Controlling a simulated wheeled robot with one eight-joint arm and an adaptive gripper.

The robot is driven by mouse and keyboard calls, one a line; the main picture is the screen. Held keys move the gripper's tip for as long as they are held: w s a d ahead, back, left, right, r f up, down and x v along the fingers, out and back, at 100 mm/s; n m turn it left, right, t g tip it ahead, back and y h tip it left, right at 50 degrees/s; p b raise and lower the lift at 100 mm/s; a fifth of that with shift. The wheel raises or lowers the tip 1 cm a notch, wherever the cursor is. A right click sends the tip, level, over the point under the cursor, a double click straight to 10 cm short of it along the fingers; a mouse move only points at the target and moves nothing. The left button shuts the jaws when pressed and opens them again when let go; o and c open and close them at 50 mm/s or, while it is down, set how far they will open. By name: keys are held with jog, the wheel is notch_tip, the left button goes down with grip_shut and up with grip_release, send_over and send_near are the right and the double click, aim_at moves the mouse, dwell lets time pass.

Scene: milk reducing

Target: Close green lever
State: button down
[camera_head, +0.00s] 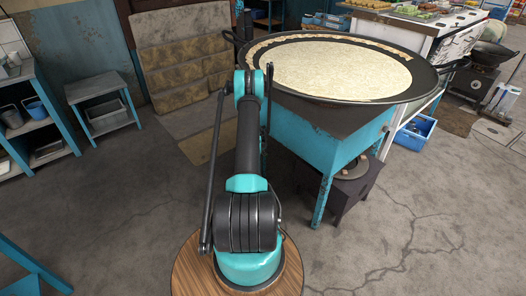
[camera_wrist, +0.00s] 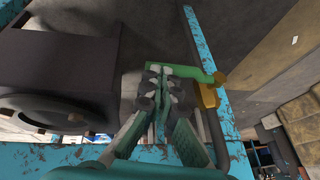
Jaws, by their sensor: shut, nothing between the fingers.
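The green lever (camera_wrist: 185,71) shows in the wrist view, a flat bar running left to right with its right end by a brass-coloured valve (camera_wrist: 209,96). My gripper (camera_wrist: 157,84) is in the lower middle of the wrist view, its fingers together with nothing between them. Its tips overlap the left part of the lever in the picture; I cannot tell whether they touch it. In the head view the lever and my gripper are hidden behind my arm and the teal stand.
A teal stand (camera_head: 326,143) carries a wide black pan (camera_head: 412,87) of milk. Its worn teal frame (camera_wrist: 203,47) runs close beside the valve in the wrist view. A dark burner box (camera_wrist: 65,65) stands at left.

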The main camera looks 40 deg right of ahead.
jog(key=shift+s+f, duration=0.1)
jog(key=shift+f, duration=0.2)
dwell(0.4)
